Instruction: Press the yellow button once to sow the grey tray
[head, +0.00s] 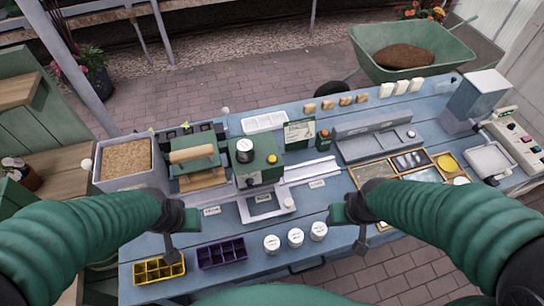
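The yellow button (272,159) is a small round cap on top of a green machine (258,172), right of its black-and-white dial. A grey tray (266,206) sits at the front of this machine, with a dark label or inset in its middle. My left gripper (171,253) hangs over the front left of the table, left of the machine and apart from the button. My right gripper (361,243) is over the front edge, right of the grey tray. Both are small and partly covered by my arms, so their opening is unclear.
Yellow (158,270) and purple (221,253) cell trays and white-lidded jars (295,238) stand along the front edge. A soil bin (128,165) and a wooden-handled press (195,160) are left of the machine. A white tray (264,121) lies behind; a divided wooden tray (408,172) lies right.

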